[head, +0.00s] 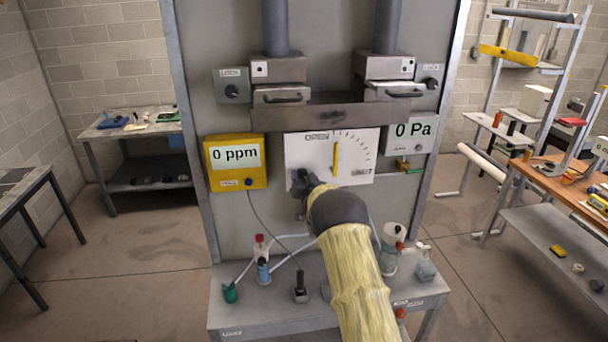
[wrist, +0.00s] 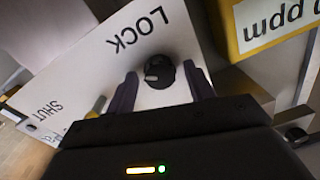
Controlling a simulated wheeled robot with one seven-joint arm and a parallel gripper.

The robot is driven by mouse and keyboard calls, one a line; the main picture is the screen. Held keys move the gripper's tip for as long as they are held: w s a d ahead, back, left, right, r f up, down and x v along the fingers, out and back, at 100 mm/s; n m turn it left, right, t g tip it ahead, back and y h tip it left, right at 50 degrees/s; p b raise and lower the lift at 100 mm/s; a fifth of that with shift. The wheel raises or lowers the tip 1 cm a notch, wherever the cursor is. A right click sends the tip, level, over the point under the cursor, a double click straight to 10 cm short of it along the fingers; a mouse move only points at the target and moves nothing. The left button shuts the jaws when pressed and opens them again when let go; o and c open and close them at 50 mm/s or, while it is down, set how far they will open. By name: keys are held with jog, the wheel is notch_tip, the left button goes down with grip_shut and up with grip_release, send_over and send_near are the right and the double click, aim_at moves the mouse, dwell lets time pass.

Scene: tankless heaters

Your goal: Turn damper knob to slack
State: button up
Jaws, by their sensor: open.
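The white damper panel (head: 360,172) is on the grey cabinet front, with an upright yellow pointer (head: 336,158), "OPEN" at the top and "SHUT" at lower right. In the wrist view, a round black knob (wrist: 160,71) with a pale mark sits on this panel (wrist: 190,45) beside the word "LOCK". No "slack" label is readable. My gripper (head: 301,184) is at the panel's lower left and hides the knob in the head view. In the wrist view my gripper (wrist: 163,84) is open, one finger on each side of the knob; whether they touch it is unclear.
A yellow box (head: 236,184) reading "0 ppm" is close left of the panel; a grey "0 Pa" box (head: 411,150) is at its right. A metal bar (head: 318,112) juts out above. Bottles and a radio-like black item (head: 301,291) stand on the shelf below.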

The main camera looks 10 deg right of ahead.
jog(key=c, duration=1)
jog(key=shift+o, duration=0.2)
